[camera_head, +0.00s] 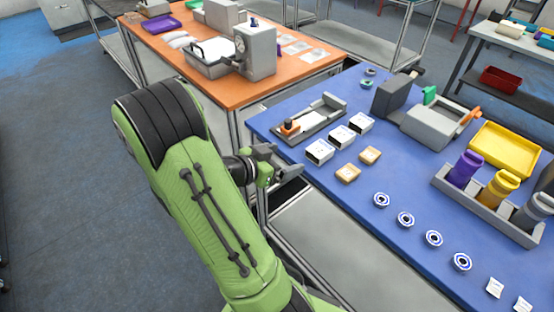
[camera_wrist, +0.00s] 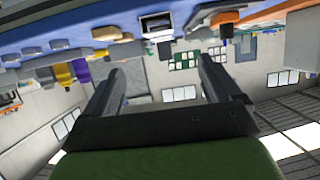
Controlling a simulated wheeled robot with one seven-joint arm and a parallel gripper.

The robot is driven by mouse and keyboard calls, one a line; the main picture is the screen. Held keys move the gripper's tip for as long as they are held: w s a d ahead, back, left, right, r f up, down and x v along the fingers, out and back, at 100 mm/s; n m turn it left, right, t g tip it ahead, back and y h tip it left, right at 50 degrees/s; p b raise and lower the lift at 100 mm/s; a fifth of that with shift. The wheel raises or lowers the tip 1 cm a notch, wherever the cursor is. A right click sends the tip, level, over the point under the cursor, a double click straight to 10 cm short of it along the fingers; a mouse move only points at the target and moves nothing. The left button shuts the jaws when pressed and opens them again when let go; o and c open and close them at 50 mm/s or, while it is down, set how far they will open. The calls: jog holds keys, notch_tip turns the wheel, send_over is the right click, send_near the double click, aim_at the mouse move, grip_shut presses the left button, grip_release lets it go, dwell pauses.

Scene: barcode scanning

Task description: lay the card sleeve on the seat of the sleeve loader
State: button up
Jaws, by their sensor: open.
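My gripper (camera_head: 287,162) is open and empty, beside the near-left edge of the blue table in the head view. In the wrist view its two fingers stand wide apart (camera_wrist: 165,85) with nothing between them. A grey tray-like fixture (camera_head: 333,103) with an orange block at its left end and a white inner surface lies on the blue table, beyond my gripper; it may be the sleeve loader. Several small white boxes with dark sides (camera_head: 342,137) stand in a row before it. I cannot tell which thing is the card sleeve.
The blue table (camera_head: 400,260) also bears tan blocks (camera_head: 347,173), round discs (camera_head: 405,219), a bottle rack (camera_head: 475,205), a yellow tray (camera_head: 505,150) and a grey machine (camera_head: 432,125). An orange table (camera_head: 225,92) stands behind. The blue table's near-left edge is close to my gripper.

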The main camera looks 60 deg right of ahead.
jog(key=w+a+r+n+t+y, duration=0.1)
jog(key=w+a+n+t+y, duration=0.25)
jog(key=a, duration=0.45)
jog(key=w+a+r+n+t+y, duration=0.25)
jog(key=a+n, duration=0.25)
jog(key=a, duration=0.3)
jog(key=s+a+r+n+t+y, duration=0.2)
jog(key=a+n+y, duration=0.1)
jog(key=a+n, duration=0.4)
jog(key=s+a+r+n+t+y, duration=0.1)
jog(key=a+r+n+t+y, duration=0.1)
jog(key=a+n, duration=0.5)
jog(key=shift+s+a+r+t+y, duration=0.35)
jog(key=shift+a+r+y, duration=0.5)
jog(key=shift+a, duration=0.35)
